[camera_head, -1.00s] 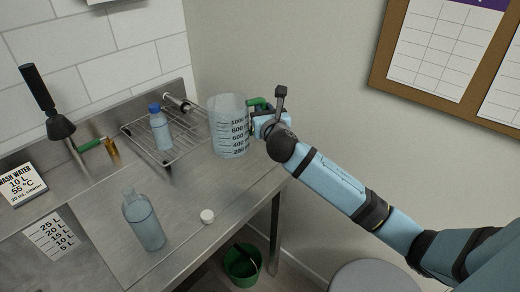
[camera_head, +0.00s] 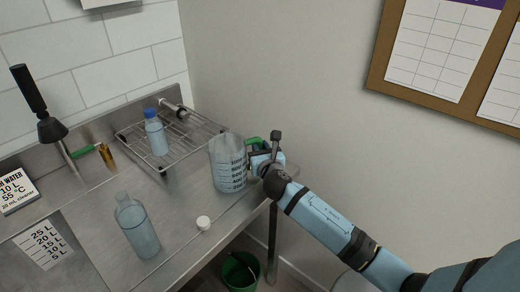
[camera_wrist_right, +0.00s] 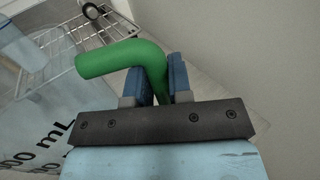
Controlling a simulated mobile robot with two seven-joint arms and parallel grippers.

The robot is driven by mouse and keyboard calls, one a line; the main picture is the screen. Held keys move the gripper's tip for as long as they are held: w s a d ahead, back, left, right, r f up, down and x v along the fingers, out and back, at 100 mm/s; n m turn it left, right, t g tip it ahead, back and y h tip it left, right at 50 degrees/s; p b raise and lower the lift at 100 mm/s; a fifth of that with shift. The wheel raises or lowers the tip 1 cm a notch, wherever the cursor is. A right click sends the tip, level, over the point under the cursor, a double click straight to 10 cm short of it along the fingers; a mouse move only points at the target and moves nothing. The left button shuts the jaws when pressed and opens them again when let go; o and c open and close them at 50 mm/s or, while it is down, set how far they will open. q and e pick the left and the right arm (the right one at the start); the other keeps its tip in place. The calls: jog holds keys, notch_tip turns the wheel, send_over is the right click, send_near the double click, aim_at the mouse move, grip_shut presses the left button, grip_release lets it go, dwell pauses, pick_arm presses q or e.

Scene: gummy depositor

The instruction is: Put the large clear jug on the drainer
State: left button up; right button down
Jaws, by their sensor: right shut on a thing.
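The large clear jug (camera_head: 228,165), with dark volume marks and a green handle (camera_head: 254,142), is upright at the right of the steel counter. It is in front of the drainer and to its right. I cannot tell whether its base touches the counter. My right gripper (camera_head: 262,157) is shut on the green handle, which also shows between the blue fingers in the right wrist view (camera_wrist_right: 120,58). The wire drainer (camera_head: 190,138) stands at the back of the counter, with a blue-capped bottle (camera_head: 156,134) on its left part. My left gripper is not in view.
An uncapped clear bottle (camera_head: 138,226) and a white cap (camera_head: 203,223) stand on the counter in front. A black-handled tap (camera_head: 52,128) is at the left. A green bucket (camera_head: 239,271) is below the counter. The drainer's right part looks free.

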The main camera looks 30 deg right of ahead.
jog(key=shift+f, duration=0.15)
jog(key=c, duration=1)
grip_release()
jog(key=shift+c, duration=0.2)
